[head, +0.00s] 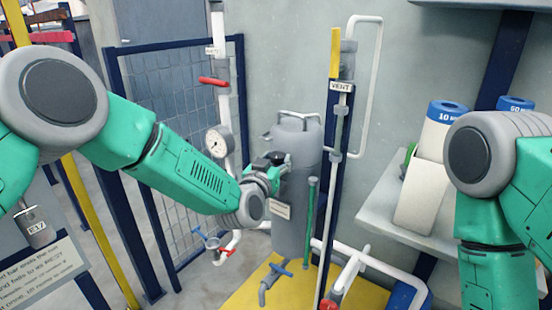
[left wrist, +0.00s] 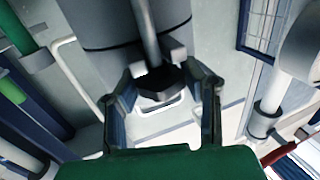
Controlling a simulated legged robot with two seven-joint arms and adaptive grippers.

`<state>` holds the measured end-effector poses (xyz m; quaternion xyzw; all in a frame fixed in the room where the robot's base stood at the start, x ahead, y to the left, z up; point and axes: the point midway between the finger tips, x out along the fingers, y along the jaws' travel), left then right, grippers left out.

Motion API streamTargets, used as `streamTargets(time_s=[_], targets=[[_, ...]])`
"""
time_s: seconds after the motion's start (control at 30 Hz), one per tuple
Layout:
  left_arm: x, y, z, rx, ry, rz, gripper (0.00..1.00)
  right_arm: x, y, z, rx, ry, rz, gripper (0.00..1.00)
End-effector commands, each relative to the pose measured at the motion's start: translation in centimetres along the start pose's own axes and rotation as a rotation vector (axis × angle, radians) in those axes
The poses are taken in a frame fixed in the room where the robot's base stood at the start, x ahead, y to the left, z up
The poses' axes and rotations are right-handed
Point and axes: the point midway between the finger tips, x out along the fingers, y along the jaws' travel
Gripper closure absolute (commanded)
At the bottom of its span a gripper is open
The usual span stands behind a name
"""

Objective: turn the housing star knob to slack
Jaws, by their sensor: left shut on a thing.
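The grey filter housing (head: 301,208) stands upright in the middle of the head view. The dark star knob (left wrist: 163,88) is on its side and shows between my left fingers in the left wrist view. My left gripper (head: 274,168) reaches the housing from the left and is shut on the star knob; it also shows in the left wrist view (left wrist: 164,100). In the head view the gripper covers most of the knob. My right arm shows at the right edge, but its gripper is out of view.
A pressure gauge (head: 219,142) and a red-handled valve (head: 214,81) are on the white pipe left of the housing. A VENT pipe (head: 340,105) stands just right of it. A shelf (head: 385,215) holds white rolls (head: 437,135). A blue-handled valve (head: 281,269) sits low in front.

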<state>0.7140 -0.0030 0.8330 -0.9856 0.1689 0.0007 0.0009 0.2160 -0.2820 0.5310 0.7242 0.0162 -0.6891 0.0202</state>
Motion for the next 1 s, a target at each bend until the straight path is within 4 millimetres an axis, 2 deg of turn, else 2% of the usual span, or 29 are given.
streamTargets(time_s=[0.3, 0.33, 0.37, 0.77, 0.87, 1.0], targets=[[0.0, 0.0, 0.0, 0.000, 0.001, -0.001, 0.92, 0.0, 0.0, 0.0, 0.000, 0.000, 0.000, 0.60], [0.0, 0.0, 0.0, -0.001, 0.001, -0.001, 0.53, 0.0, 0.0, 0.0, 0.000, 0.000, 0.000, 0.60], [0.0, 0.0, 0.0, -0.001, 0.001, 0.000, 0.42, 0.0, 0.0, 0.0, 0.000, 0.000, 0.000, 0.60], [-0.4, 0.0, -0.1, -0.001, 0.002, 0.000, 0.41, -0.1, 0.0, 0.2, 0.000, 0.002, 0.000, 0.60], [-1.4, 0.0, 0.0, 0.000, -0.001, 0.001, 0.41, -0.1, 0.0, 0.2, 0.000, 0.003, 0.000, 0.60], [-3.9, 0.1, 0.0, 0.000, -0.002, 0.002, 0.41, -0.1, 0.0, 0.2, 0.000, 0.003, 0.000, 0.60]])
